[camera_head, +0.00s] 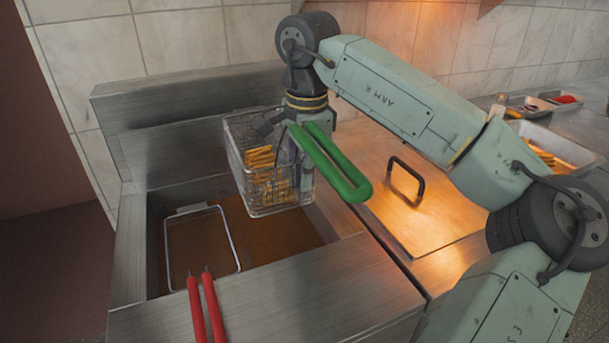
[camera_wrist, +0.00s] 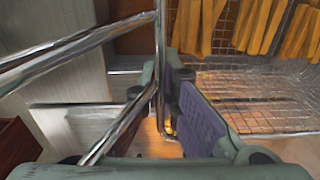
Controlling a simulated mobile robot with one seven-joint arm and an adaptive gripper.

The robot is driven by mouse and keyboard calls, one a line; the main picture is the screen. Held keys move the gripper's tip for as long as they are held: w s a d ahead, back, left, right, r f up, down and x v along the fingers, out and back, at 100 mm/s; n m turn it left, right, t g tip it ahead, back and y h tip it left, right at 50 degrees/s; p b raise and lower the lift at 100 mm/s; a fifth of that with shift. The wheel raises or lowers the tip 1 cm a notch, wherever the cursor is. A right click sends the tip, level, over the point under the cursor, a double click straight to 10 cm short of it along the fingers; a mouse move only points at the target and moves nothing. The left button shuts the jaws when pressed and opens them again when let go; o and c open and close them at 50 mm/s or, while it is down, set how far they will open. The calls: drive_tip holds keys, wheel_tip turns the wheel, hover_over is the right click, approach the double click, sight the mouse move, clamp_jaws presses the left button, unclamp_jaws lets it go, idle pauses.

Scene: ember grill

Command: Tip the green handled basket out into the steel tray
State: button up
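The green handled basket (camera_head: 262,163) is a wire basket holding yellow fries, up over the fryer's oil well in the head view. Its green handle (camera_head: 335,170) points toward the front right. My gripper (camera_head: 296,150) is at the handle end of the basket, partly hidden by the handle. In the wrist view my gripper (camera_wrist: 170,105) has its fingers close together on the basket's metal handle rods (camera_wrist: 120,120), with fries and mesh at the right. The basket looks roughly upright. The steel tray (camera_head: 585,158) is at the far right, partly behind my arm, with some fries in it.
A second basket with red handles (camera_head: 206,305) sits in the left of the fryer well (camera_head: 290,232). A steel lid with a dark handle (camera_head: 406,180) covers the counter between fryer and tray. Smaller containers (camera_head: 565,99) stand at the back right. A tiled wall is behind.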

drive_tip(key=o, duration=0.6)
drive_tip(key=shift+c, duration=0.2)
drive_tip(key=shift+r, duration=0.1)
